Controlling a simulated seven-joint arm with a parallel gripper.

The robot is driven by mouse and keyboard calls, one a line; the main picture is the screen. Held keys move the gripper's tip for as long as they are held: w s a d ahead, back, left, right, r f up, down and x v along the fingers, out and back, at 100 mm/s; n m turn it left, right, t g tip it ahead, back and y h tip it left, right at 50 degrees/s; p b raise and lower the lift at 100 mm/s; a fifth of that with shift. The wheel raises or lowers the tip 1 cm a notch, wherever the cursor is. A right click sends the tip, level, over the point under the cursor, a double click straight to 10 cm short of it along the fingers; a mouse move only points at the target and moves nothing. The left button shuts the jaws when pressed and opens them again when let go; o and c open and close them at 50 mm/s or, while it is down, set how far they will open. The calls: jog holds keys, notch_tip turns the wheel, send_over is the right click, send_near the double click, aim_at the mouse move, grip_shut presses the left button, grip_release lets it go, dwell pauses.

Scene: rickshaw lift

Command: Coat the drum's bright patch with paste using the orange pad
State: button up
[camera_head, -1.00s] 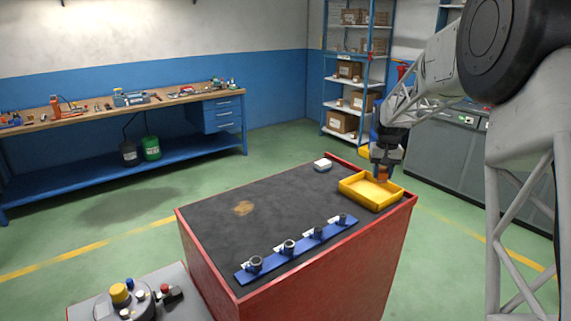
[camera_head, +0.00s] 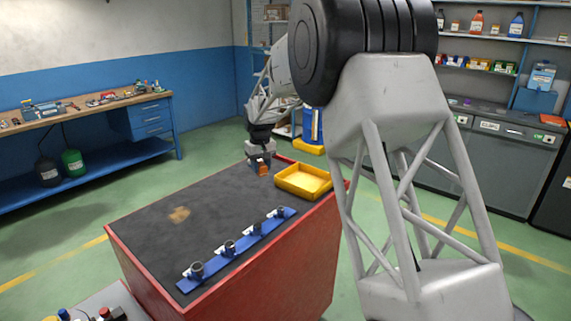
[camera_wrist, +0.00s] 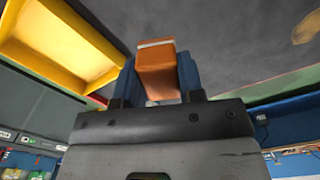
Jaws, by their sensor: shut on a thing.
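My gripper (camera_head: 260,163) is over the far side of the dark cart top, left of the yellow tray. It is shut on the orange pad (camera_head: 263,169). In the wrist view the pad (camera_wrist: 157,75) sits between the blue fingers (camera_wrist: 158,82), with a pale strip along its far edge; I cannot tell whether that is paste. I cannot make out a drum with a bright patch. A small brown smear (camera_head: 179,215) lies on the cart top (camera_head: 150,240), and also shows in the wrist view (camera_wrist: 308,25).
The yellow tray (camera_head: 281,185) stands at the cart's right corner, seemingly empty. A blue strip with several grey cylinders (camera_head: 238,246) lies along the near edge. A grey stand with knobs (camera_head: 104,313) is cut off at lower left. The middle of the cart top is clear.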

jog(key=s+a+f+n, duration=0.3)
jog(key=a+n, duration=0.1)
jog(key=a, duration=1.2)
jog(key=s+a+f+n, duration=0.3)
jog(key=s+a, duration=0.1)
jog(key=a, duration=1.3)
jog(key=s+a+f+n, duration=0.3)
jog(key=a+n, duration=0.1)
jog(key=a, duration=1.2)
jog(key=shift+s+a+n, duration=0.15)
jog(key=shift+s+n, duration=0.15)
jog(key=shift+s, duration=0.05)
jog(key=s+a+f+n, duration=0.5)
jog(key=s+a+f, duration=0.4)
jog(key=s+a, duration=0.3)
jog(key=s+a+f+n, duration=0.6)
jog(key=s+a+f, duration=0.3)
jog(key=s+a, duration=0.4)
jog(key=s, duration=0.3)
jog(key=shift+f, duration=0.15)
jog(key=shift+s, duration=0.1)
